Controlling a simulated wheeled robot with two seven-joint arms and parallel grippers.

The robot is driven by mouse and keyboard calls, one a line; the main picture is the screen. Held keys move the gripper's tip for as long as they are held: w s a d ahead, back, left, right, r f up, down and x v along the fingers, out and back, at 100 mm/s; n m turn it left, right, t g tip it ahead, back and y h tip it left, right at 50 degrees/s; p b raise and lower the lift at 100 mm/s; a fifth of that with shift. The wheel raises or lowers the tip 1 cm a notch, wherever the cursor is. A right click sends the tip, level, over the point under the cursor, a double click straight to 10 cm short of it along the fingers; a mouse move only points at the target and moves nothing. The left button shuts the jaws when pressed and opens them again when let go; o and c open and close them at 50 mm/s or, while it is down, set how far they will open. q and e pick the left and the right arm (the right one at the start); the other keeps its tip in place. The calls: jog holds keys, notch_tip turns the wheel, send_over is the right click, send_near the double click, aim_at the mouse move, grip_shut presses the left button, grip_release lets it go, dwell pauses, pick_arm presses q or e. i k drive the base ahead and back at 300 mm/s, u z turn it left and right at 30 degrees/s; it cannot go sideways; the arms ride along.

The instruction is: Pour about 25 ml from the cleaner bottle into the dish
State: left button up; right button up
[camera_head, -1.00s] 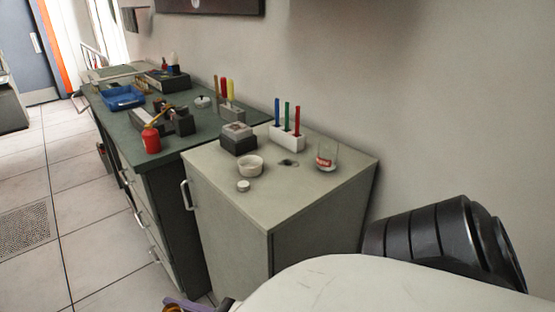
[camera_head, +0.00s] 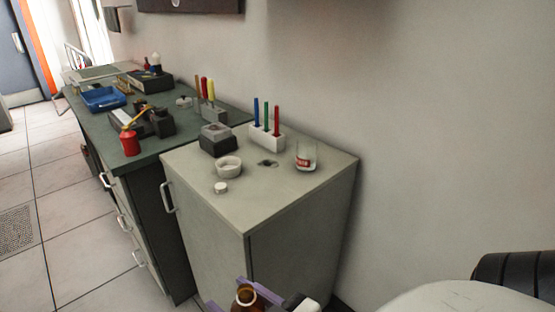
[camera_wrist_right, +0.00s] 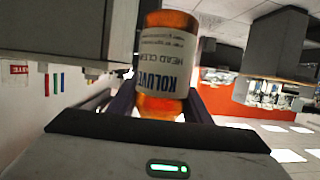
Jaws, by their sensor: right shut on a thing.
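The cleaner bottle (camera_head: 245,301) is amber, and its open-looking top shows at the bottom edge of the head view. The dish (camera_head: 229,168) is a round, pale bowl on the light cabinet top, beyond and apart from the bottle. A small white cap (camera_head: 221,188) lies in front of the dish. My left gripper is out of view.
The light cabinet top (camera_head: 260,203) also bears a glass beaker (camera_head: 306,156), a white pen holder (camera_head: 267,137) with coloured pens, and a grey-black box (camera_head: 217,140). A red oil can (camera_head: 130,143) and blue tray (camera_head: 103,99) stand on the green bench. The cabinet top's front is bare.

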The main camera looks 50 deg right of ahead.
aim_at(224, 173)
jog(key=z, duration=0.85)
